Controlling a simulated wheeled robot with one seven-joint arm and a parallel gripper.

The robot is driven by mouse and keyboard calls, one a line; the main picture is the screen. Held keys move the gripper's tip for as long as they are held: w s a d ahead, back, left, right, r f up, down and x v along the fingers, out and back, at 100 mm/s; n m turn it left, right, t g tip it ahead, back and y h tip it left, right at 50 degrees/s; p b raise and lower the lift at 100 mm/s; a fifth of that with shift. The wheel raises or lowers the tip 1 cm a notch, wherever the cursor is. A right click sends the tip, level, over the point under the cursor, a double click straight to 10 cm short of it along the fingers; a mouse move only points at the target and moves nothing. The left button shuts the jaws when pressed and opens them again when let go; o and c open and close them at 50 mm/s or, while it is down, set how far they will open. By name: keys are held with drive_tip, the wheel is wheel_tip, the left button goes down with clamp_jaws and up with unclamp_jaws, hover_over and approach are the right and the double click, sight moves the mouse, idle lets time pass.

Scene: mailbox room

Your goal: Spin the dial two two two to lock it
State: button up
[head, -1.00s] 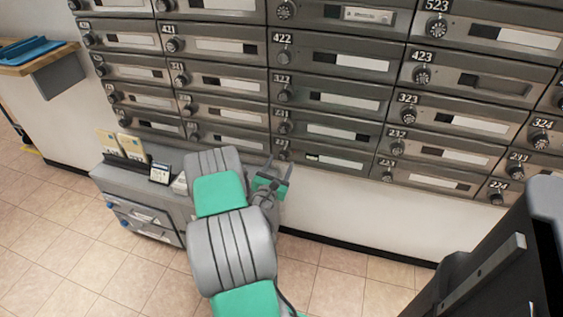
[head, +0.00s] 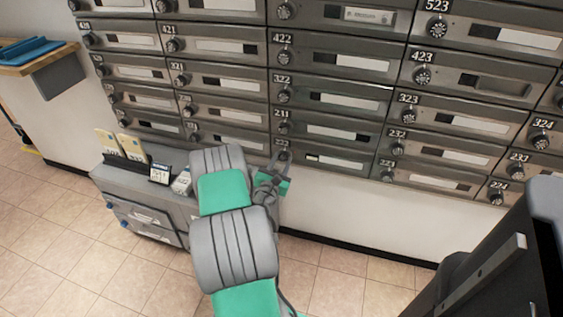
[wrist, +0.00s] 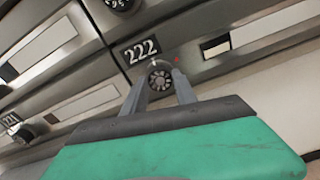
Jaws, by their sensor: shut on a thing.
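The dial of mailbox 222 (wrist: 160,77) sits between my two fingers in the wrist view, just below the 222 label (wrist: 141,51). My gripper (wrist: 159,82) is shut on this dial, one finger on each side. A small red light (wrist: 178,59) shows to the right of the dial. In the head view my gripper (head: 279,165) is at the lower middle of the mailbox wall, at the left end of a bottom-row box (head: 340,162). The dial itself is mostly hidden there by the gripper.
Mailboxes with similar dials surround it, such as the 322 box (head: 335,98) above. A dark object (head: 510,260) fills the lower right. Tiled floor (head: 335,275) is open below the wall.

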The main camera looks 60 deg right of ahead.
clamp_jaws()
drive_tip(key=shift+m, duration=0.4)
